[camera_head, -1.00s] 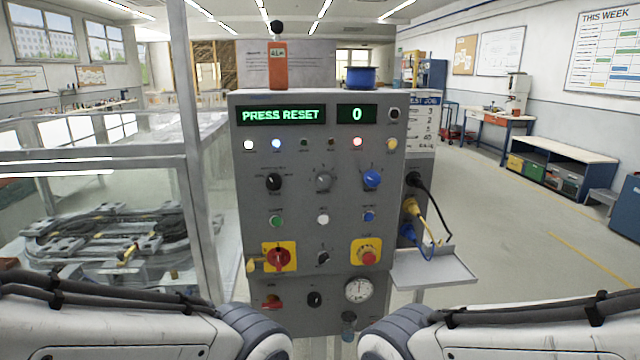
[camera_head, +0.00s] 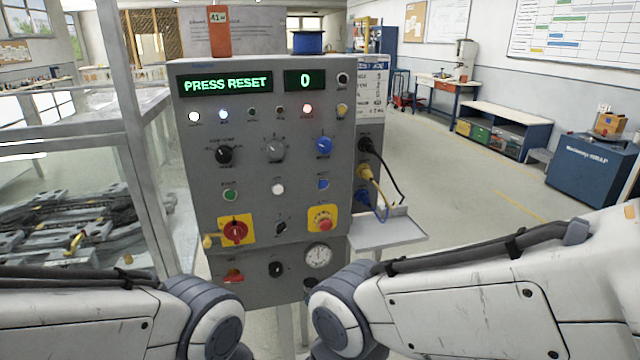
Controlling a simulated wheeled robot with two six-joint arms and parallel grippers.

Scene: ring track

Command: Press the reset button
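The grey control panel (camera_head: 197,145) stands upright in front of me. Its green display (camera_head: 226,83) reads "PRESS RESET" and a smaller display (camera_head: 305,80) reads "0". A row of three push buttons crosses its middle: green (camera_head: 230,195), white (camera_head: 278,189) and blue (camera_head: 323,184). Their labels are too small to read, so I cannot tell which is reset. Below are a red rotary switch (camera_head: 235,232) on a yellow plate and a red mushroom button (camera_head: 325,224) on another yellow plate. Only my arm links show at the bottom; both grippers are out of view.
A glass-walled enclosure (camera_head: 130,120) with a track inside stands left of the panel. A small grey shelf (camera_head: 395,232) and plugged cables (camera_head: 372,185) stick out at the panel's right side. The floor to the right is open up to a blue cabinet (camera_head: 590,172).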

